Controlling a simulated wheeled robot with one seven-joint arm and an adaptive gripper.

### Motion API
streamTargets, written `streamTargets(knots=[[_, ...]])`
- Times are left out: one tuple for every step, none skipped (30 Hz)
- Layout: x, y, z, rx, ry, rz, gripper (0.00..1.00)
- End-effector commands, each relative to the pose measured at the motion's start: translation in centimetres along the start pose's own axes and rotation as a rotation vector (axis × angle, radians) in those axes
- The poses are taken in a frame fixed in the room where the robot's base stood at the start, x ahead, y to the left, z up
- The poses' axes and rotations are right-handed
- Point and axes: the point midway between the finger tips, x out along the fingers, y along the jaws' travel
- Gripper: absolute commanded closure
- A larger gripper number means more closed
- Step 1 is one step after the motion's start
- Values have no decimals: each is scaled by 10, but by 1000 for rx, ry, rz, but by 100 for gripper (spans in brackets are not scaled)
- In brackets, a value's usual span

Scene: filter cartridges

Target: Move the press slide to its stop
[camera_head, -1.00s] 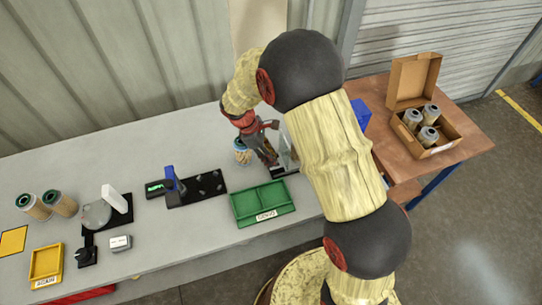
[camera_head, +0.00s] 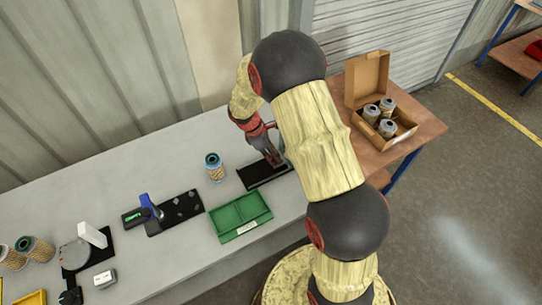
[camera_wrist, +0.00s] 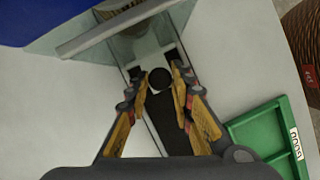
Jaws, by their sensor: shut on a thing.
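The press has a black base (camera_head: 255,175) on the grey bench behind the green tray. My gripper (camera_head: 272,158) is low over the right part of this base and hides most of the slide. In the wrist view, a round black knob (camera_wrist: 160,78) shows between the fingers of my gripper (camera_wrist: 160,92), which are closed about the dark slide part. A clear upright plate (camera_wrist: 120,28) stands just beyond it, with pale rails running below. Whether the slide touches its stop cannot be told.
A green tray (camera_head: 213,218) lies in front of the press. A filter cartridge (camera_head: 214,172) stands left of it. A black stand with a blue part (camera_head: 150,206) is further left. An open cardboard box (camera_head: 402,128) of cartridges sits on the brown table at right.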

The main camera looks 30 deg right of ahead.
Motion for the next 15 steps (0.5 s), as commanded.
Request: streamTargets(knots=[[0,2,3,0,-4,3,100],[0,2,3,0,-4,3,76],[0,2,3,0,-4,3,73],[0,2,3,0,-4,3,72],[0,2,3,0,-3,3,70],[0,2,2,0,-3,3,68],[0,2,2,0,-3,2,66],[0,2,2,0,-3,2,64],[0,1,2,0,-3,2,62],[0,1,2,0,-3,2,60],[0,1,2,0,-3,2,59],[0,1,2,0,-3,2,58],[0,1,2,0,-2,1,58],[0,1,2,0,-2,1,58],[0,1,2,0,-2,1,58]])
